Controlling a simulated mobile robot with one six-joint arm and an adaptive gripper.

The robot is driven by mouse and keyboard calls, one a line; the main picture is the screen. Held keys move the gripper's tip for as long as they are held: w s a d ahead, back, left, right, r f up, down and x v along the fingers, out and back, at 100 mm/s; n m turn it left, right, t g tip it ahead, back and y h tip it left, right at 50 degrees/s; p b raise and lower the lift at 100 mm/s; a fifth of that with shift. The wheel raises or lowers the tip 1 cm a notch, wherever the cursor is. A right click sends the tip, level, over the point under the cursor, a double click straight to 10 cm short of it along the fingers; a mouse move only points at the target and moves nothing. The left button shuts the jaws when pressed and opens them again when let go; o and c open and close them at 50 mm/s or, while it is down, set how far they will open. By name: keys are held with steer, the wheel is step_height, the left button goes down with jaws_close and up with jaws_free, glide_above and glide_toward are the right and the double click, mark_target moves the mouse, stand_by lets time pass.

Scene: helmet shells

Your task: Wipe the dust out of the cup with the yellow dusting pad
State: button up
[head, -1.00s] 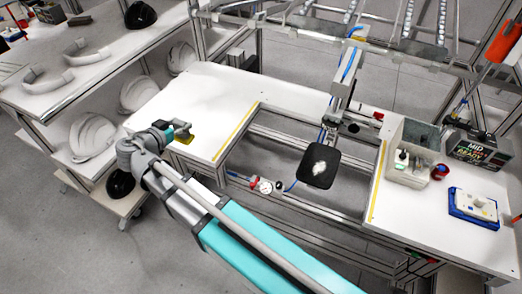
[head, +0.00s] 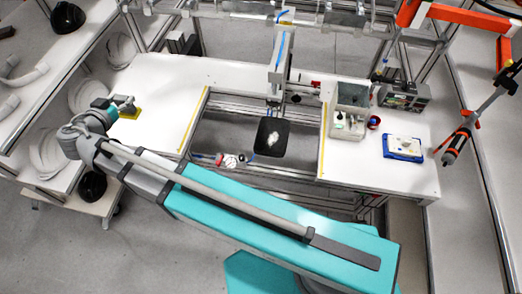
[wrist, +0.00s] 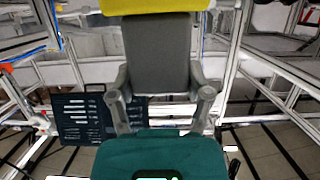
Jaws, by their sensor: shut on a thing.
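The cup (head: 272,138) is a black, square-rimmed piece with a white dust patch in its middle. It sits at the front of a metal fixture over the open gap of the workbench. My gripper (head: 124,103) is over the left part of the bench, well left of the cup. It is shut on the yellow dusting pad (head: 131,113). In the wrist view, the pad's yellow part (wrist: 155,6) shows at the top edge, with a grey block (wrist: 160,55) below it between my fingers (wrist: 163,97). The cup is not clearly seen in the wrist view.
Yellow strips (head: 193,120) edge both sides of the gap. On the right bench stand a grey bin (head: 350,118) with bottles, a blue tray (head: 402,147) and a display box (head: 404,97). A shelf with white helmet shells (head: 47,155) is at left. An orange-armed tool (head: 458,143) hangs at right.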

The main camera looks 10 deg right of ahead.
mark_target(120, 98)
step_height(120, 98, up, 4)
steer(key=p, duration=0.3)
steer(key=shift+s, duration=0.15)
stand_by(0.3)
